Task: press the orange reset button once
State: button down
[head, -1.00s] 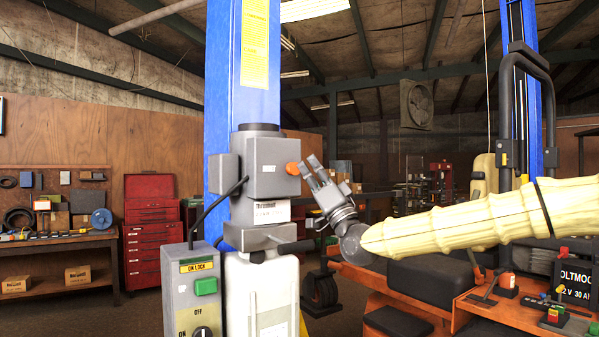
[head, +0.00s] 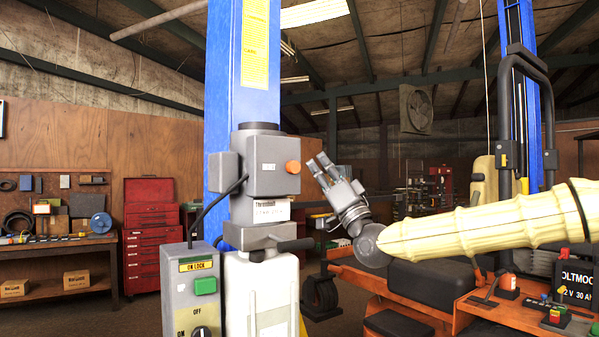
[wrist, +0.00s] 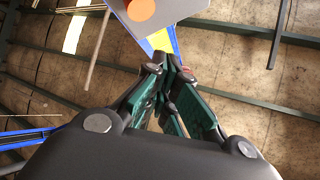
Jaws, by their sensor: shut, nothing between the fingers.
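The orange reset button (head: 293,167) sticks out from the right side of the grey box (head: 262,180) on the blue lift post. It also shows at the top of the wrist view (wrist: 141,10), on the edge of the grey box. My gripper (head: 320,160) is shut and empty. It is to the right of the button, pointing up and to the left, with a clear gap between its fingertips and the button. In the wrist view the closed fingertips (wrist: 172,62) lie below and to the right of the button.
The blue post (head: 243,70) stands behind the grey box. A control box (head: 197,290) with a green button stands at lower left, and a black cable runs between the boxes. A dark handle (head: 290,246) juts out below. An orange mower (head: 440,312) is at lower right.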

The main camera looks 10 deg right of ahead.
jog(key=shift+s+d+b, duration=0.2)
jog(key=shift+s, duration=0.35)
jog(key=shift+s+d+b, duration=0.2)
jog(key=shift+s, duration=0.35)
